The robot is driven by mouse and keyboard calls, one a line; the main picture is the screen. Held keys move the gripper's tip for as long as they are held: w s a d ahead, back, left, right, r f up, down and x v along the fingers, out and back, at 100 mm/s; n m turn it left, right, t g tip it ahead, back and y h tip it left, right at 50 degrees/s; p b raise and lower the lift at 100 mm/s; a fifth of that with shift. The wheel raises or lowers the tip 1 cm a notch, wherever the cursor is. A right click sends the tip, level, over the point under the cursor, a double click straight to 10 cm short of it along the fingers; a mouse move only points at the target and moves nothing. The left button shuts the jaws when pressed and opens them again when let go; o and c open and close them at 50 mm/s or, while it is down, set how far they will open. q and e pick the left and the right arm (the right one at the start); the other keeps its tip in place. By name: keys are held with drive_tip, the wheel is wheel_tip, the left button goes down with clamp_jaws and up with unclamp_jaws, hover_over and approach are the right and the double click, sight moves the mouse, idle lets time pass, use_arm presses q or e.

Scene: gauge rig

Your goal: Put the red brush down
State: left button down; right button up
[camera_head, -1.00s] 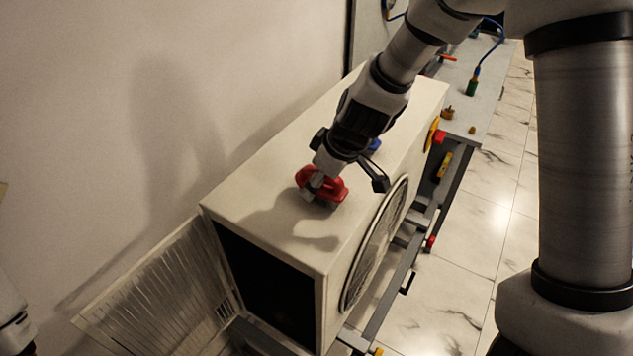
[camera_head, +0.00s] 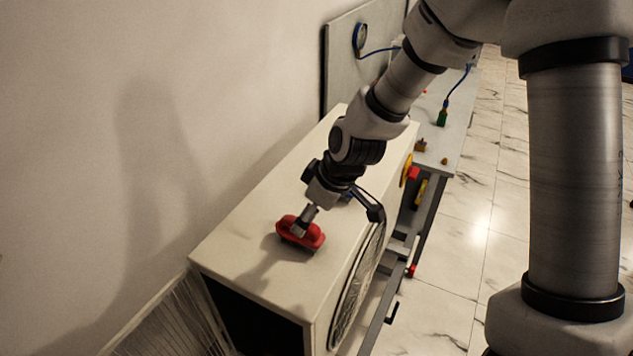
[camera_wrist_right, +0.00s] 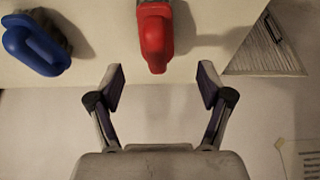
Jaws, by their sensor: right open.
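The red brush (camera_head: 300,233) rests on top of the white fan unit (camera_head: 262,225), near its middle. My right gripper (camera_head: 340,214) is just above and beside it, with one finger overlapping the brush in the head view. In the right wrist view my right gripper (camera_wrist_right: 161,88) is open and empty. There the red brush (camera_wrist_right: 157,38) lies beyond the fingertips, roughly midway between them, and looks apart from them. A blue brush (camera_wrist_right: 38,44) lies to the left in that view; in the head view my gripper mostly hides it. My left gripper is out of view.
A plain wall stands left of the unit. A slatted panel (camera_head: 172,325) leans out at its lower front. The unit's top in front of the red brush is clear.

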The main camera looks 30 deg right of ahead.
drive_tip(key=p+v, duration=0.1)
drive_tip(key=v, duration=0.2)
drive_tip(key=shift+w+a, duration=0.1)
drive_tip(key=shift+a, duration=0.05)
drive_tip(key=shift+b, duration=0.65)
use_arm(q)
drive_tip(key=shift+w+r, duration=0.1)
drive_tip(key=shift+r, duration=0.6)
use_arm(e)
drive_tip(key=shift+s+d+r, duration=0.2)
drive_tip(key=shift+s+r, duration=0.05)
drive_tip(key=shift+r, duration=0.35)
